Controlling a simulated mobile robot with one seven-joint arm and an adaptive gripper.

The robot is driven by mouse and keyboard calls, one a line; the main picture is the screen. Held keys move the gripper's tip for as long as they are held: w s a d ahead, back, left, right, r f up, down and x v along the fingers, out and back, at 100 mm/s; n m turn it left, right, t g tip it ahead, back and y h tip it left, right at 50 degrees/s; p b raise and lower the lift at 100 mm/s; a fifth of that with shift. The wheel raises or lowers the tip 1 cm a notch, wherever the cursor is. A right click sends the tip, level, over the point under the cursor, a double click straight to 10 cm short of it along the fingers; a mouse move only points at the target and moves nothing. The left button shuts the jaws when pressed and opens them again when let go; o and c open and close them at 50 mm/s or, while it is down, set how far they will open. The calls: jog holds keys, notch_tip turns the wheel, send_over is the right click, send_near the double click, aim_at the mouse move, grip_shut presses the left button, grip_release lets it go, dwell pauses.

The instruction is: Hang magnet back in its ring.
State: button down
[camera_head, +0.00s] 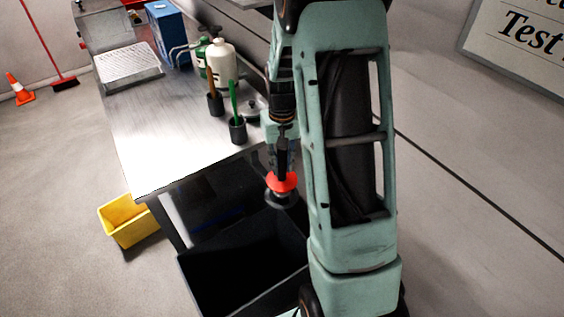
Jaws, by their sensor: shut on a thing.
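My gripper (281,160) points down beside the right end of the metal table and is shut on a dark upright handle. A red-orange flared piece (281,183) shows at the lower end of this handle, and I take it to be the magnet. It is above the dark bin, near the bin's back edge. A dark grey round part (279,200) shows just under the red piece. I cannot tell whether it is the magnet's underside or the ring. My arm hides the area to the right.
The metal table (150,130) holds cups (237,132) with green and brown handles, bottles (221,65), a blue box (168,30) and a silver tray (128,66). A black bin (240,300) stands open below. A yellow bin (130,222) is on the floor at left.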

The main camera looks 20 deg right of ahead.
aim_at(282, 180)
jog(key=shift+f+b, duration=2.05)
jog(key=shift+f, duration=0.9)
jog(key=shift+f+b, duration=0.4)
jog(key=shift+f, duration=0.15)
jog(key=c, duration=1.7)
grip_release()
jog(key=shift+o, duration=0.2)
